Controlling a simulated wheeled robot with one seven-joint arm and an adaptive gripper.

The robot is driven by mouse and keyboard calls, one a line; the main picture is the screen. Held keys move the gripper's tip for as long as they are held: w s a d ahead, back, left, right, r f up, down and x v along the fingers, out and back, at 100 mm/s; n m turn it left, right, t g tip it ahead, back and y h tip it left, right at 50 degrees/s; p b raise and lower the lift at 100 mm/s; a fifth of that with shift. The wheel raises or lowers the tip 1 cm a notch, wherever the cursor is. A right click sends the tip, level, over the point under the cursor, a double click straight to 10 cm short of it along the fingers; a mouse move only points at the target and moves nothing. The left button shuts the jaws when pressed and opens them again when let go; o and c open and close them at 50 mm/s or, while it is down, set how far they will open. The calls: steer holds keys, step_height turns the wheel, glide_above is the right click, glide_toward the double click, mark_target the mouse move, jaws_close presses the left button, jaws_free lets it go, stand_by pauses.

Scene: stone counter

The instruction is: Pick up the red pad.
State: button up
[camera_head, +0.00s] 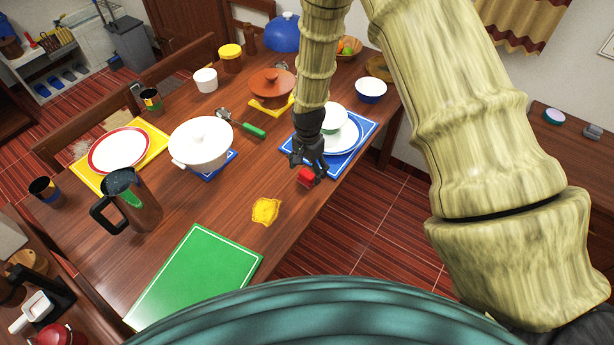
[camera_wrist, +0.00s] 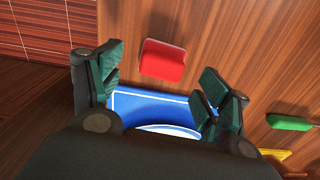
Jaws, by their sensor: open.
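The red pad (camera_head: 306,177) lies on the wooden table near its right edge, just in front of the blue placemat.
The blue placemat (camera_head: 362,143) with a plate and bowl is right behind my gripper. A yellow cloth-like item (camera_head: 265,211) and a green board (camera_head: 196,277) lie in front to the left. A white pot (camera_head: 200,146) stands further left.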

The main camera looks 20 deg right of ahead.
mark_target(307, 174)
steer(key=shift+a+f+p, duration=0.15)
steer(key=shift+f+p, duration=0.6)
steer(key=shift+f, duration=1.15)
steer(key=c, duration=1)
